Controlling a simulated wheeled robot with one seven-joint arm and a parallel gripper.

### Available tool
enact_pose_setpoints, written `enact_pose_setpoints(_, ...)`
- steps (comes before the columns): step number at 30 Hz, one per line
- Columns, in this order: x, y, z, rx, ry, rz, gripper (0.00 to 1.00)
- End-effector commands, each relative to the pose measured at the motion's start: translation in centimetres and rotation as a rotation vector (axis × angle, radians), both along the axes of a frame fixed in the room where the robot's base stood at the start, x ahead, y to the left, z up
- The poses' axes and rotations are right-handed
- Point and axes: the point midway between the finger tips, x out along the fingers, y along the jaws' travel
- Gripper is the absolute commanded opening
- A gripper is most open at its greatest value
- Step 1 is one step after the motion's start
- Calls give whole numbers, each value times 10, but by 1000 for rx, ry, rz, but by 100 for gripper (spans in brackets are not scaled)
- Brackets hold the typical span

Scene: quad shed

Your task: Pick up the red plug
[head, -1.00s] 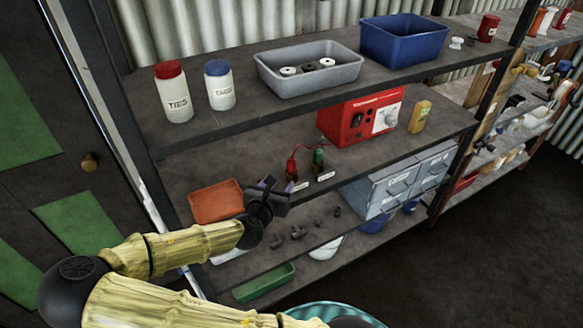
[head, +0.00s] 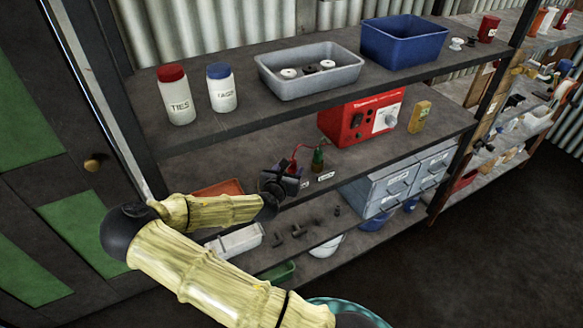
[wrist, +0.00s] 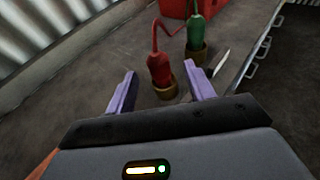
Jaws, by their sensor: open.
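The red plug (wrist: 159,70) stands upright in a brass-coloured socket in the wrist view, with a red lead rising from its top. In the head view the red plug (head: 293,168) is partly hidden behind my gripper (head: 283,182). In the wrist view my gripper (wrist: 162,92) is open, its two purple fingers apart, with the red plug just beyond and between the fingertips. It holds nothing. A green plug (wrist: 196,30) stands in a like socket to the right and farther back; it also shows in the head view (head: 318,159).
A red box with a dial (head: 362,118) stands behind the plugs on the middle shelf. An orange tray (head: 222,188) lies to the left, partly behind my arm. The upper shelf, with a grey bin (head: 310,85), overhangs. Grey drawers (head: 400,183) sit below right.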

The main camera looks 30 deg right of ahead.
Motion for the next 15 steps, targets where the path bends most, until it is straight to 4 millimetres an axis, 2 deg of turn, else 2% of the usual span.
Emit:
enact_pose_setpoints(5,6,-5,-1,0,0,-1,53)
enact_pose_setpoints(15,37,-29,-14,0,-1,1,53)
